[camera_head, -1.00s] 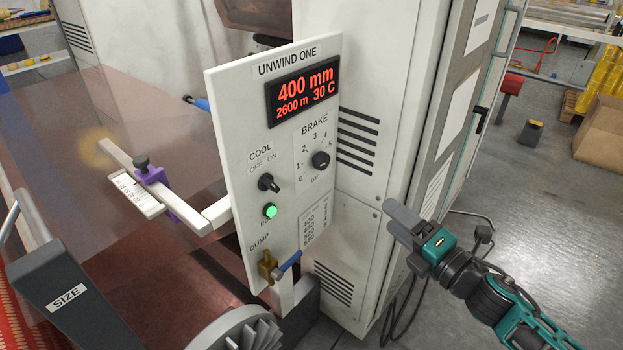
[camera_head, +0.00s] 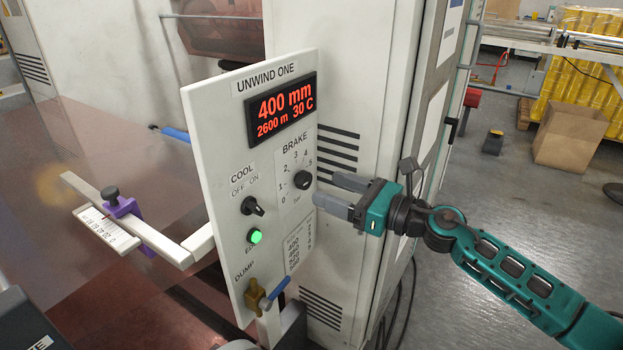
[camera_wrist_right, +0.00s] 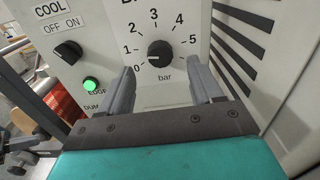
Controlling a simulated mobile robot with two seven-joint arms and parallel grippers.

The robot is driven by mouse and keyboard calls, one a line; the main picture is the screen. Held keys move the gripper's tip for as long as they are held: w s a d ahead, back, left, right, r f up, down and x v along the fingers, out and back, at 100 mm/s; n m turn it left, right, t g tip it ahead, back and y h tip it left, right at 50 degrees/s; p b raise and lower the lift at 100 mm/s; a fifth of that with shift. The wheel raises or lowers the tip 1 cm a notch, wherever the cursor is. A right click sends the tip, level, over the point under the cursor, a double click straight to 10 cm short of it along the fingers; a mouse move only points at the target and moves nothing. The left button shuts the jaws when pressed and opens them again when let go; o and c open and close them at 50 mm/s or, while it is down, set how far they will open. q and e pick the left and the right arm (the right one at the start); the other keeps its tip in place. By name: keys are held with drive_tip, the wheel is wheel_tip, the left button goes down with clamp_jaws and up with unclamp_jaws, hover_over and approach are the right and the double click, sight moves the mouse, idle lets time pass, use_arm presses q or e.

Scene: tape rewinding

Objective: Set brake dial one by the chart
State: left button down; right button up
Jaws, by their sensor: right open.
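The black brake dial (camera_head: 303,180) sits on the white UNWIND ONE panel (camera_head: 215,130). In the right wrist view the dial (camera_wrist_right: 160,53) is ringed by numbers 0 to 5 over "bar"; its pale mark seems to point lower left, near 0. My right gripper (camera_head: 324,189) is open and empty just right of the dial. In the wrist view its fingers (camera_wrist_right: 161,72) stand either side below the dial, apart from it. The chart (camera_head: 299,247) is under the dial; its small figures are hard to read. The red display (camera_head: 281,106) reads 400 mm, 2600 m, 30 C. My left gripper is out of view.
A black COOL switch (camera_head: 252,206), a lit green button (camera_head: 254,236) and a blue-handled dump valve (camera_head: 278,289) share the panel. A bar with a purple clamp (camera_head: 121,207) is at left. A vented cabinet (camera_head: 352,80) stands behind; open floor lies right.

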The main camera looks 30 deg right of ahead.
sight(308, 181)
drive_tip(key=x, duration=0.3)
drive_tip(key=shift+w+a+r+p, duration=0.1)
drive_tip(key=shift+w+a+p, duration=0.05)
drive_tip(key=shift+w+p, duration=0.15)
drive_tip(key=shift+x, duration=0.95)
drive_tip(key=c, duration=1)
drive_tip(key=shift+c, duration=0.2)
